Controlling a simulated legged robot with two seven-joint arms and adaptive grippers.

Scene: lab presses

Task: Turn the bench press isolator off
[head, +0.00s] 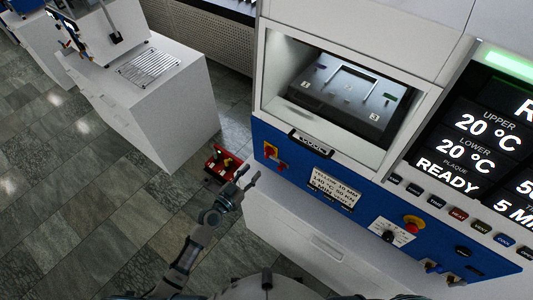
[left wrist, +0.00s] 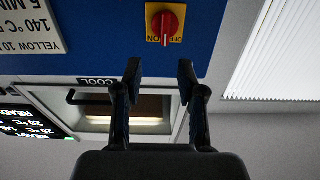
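The isolator (head: 270,151) is a red rotary knob on a yellow plate at the left end of the press's blue front panel. The left wrist view shows the isolator (left wrist: 165,23) at the top, with ON and OFF labels at either side of the knob. The knob's bar looks roughly upright in that picture. My left gripper (head: 249,175) is open and empty, below and left of the isolator in the head view. In the left wrist view, its spread fingers (left wrist: 160,72) are apart from the knob. My right gripper is not in view.
The press panel also carries a label card (head: 333,187) and a red mushroom button on yellow (head: 413,222). A lit display (head: 470,140) is at the right. A red box (head: 222,165) lies beyond my gripper. A white cabinet (head: 145,100) stands left, with open tiled floor (head: 70,190) beside it.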

